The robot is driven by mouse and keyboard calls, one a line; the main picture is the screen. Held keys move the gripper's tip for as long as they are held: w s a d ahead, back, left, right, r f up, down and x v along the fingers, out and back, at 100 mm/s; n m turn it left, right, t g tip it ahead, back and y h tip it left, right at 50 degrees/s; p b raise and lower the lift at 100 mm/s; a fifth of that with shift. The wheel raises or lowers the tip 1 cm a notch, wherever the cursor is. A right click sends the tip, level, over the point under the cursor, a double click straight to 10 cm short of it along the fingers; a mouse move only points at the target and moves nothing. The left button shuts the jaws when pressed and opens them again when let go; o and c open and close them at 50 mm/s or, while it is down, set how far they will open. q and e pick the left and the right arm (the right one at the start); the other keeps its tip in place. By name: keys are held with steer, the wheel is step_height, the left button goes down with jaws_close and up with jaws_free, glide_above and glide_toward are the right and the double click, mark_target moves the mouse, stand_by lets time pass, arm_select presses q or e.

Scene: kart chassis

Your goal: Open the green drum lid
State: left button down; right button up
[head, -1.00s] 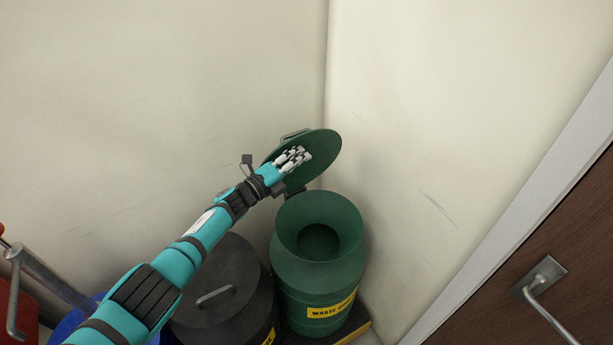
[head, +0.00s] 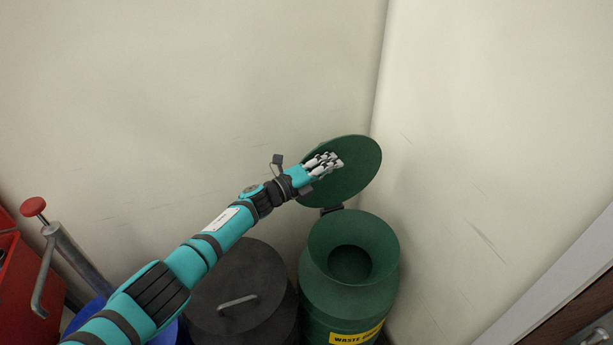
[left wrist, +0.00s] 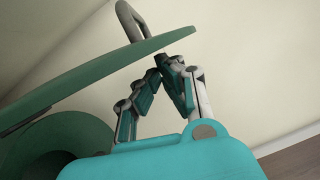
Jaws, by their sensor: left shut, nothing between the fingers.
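The green drum (head: 350,290) stands in the room corner with its funnel-shaped mouth uncovered. Its round green lid (head: 360,170) is swung up on a hinge behind the mouth, tilted back toward the wall. My left gripper (head: 335,160) is shut and empty, in front of the lid's inner face in the head view. In the left wrist view, the lid (left wrist: 90,75) passes close by the fingers (left wrist: 172,65), and its handle (left wrist: 130,20) shows on the far side. I cannot tell whether the fingers touch the lid. My right gripper is not in view.
A dark drum (head: 245,290) with a grey lid handle stands left of the green drum. A blue container, a red object (head: 30,270) and a red-knobbed metal post (head: 70,250) are at lower left. Walls close in behind; a brown door is at lower right.

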arm_select(q)
steer(key=r+v, duration=0.1)
steer(key=v, duration=0.9)
steer(key=s+a+f+n+y, duration=0.4)
steer(key=s+a+n+y, duration=0.1)
steer(key=s+n, duration=0.4)
steer(key=s+a+f+n+g+y, duration=0.1)
steer(key=s+a+f+n+y, duration=0.4)
steer(key=s+n, duration=0.3)
steer(key=s+a+f+n+g+y, duration=0.1)
steer(key=s+a+f+n+y, duration=0.3)
steer(key=s+n, duration=0.5)
steer(key=shift+s+a+f+n+y, duration=0.3)
steer(key=shift+a+f+n+y, duration=0.15)
steer(key=shift+a+f, duration=0.25)
steer(key=s+a+n+g, duration=0.4)
steer(key=s+g, duration=0.1)
steer(key=s, duration=0.9)
step_height(320, 180, down, 25)
steer(key=g, duration=0.1)
steer(key=s+a+f+m+g, duration=0.1)
steer(key=s+a+f, duration=0.1)
steer(key=s+f, duration=1.5)
steer(key=shift+s+a, duration=0.35)
